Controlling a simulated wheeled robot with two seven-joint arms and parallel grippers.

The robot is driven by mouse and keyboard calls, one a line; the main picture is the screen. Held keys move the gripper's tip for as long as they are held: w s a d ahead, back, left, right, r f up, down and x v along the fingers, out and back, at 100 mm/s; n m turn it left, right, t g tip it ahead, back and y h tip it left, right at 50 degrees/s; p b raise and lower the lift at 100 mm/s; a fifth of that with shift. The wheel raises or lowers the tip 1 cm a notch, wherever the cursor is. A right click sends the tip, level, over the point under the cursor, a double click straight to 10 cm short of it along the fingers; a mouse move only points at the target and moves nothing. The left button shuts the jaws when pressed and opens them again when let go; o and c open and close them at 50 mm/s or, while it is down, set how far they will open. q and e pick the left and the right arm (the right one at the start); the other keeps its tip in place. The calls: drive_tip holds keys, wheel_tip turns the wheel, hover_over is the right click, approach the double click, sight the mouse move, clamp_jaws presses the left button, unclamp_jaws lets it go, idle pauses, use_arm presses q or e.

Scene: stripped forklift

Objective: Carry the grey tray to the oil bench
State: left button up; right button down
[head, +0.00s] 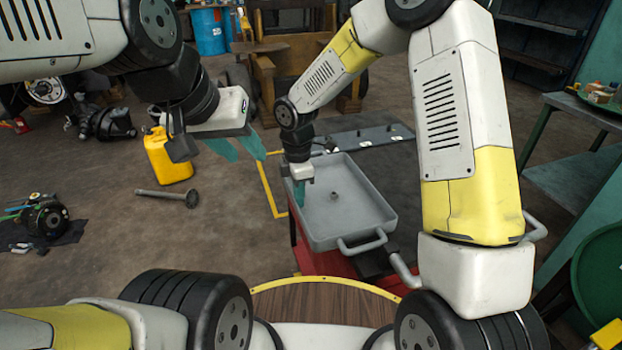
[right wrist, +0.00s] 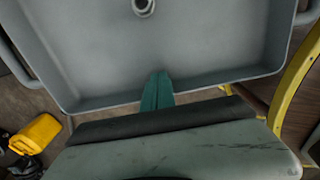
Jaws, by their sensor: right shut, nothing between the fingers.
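The grey tray (head: 345,225) is a shallow rectangular pan with a bar handle at its near end. It rests on a red stand, and a small round metal part (head: 334,196) lies in it. My right gripper (head: 299,196) points down at the tray's left wall, with its teal fingers shut and empty. In the right wrist view the fingers (right wrist: 157,88) overlap the tray's wall and floor (right wrist: 110,60); whether they touch it I cannot tell. My left gripper (head: 243,148) is open and empty, left of the tray and apart from it.
A bench (head: 580,112) with small bottles stands at the right; I cannot tell if it is the oil bench. A yellow can (head: 167,160) and a metal shaft (head: 168,195) are on the floor at left. A dark board (head: 365,136) lies behind the tray.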

sight(368, 181)
drive_tip(key=shift+r, duration=0.1)
wheel_tip(368, 181, up, 6)
drive_tip(key=shift+r, duration=0.1)
drive_tip(key=c, duration=1.7)
unclamp_jaws()
drive_tip(key=shift+w+d+r+m, duration=0.15)
drive_tip(key=shift+d+r+m, duration=0.15)
drive_tip(key=shift+r, duration=0.3)
drive_tip(key=shift+o, duration=0.7)
drive_tip(key=w+d+m, duration=0.1)
drive_tip(key=d+m, duration=0.2)
drive_tip(key=w+d+m, duration=0.1)
drive_tip(key=d+m, duration=0.2)
drive_tip(key=w+d+m, duration=0.2)
drive_tip(key=d, duration=0.1)
drive_tip(key=shift+w+d+m, duration=0.1)
drive_tip(key=shift+m, duration=0.3)
drive_tip(key=w+d+m, duration=0.2)
drive_tip(key=d+m, duration=0.6)
drive_tip(key=f, duration=0.4)
drive_tip(key=w+d+f, duration=0.1)
drive_tip(key=f, duration=0.1)
drive_tip(key=shift+f, duration=0.65)
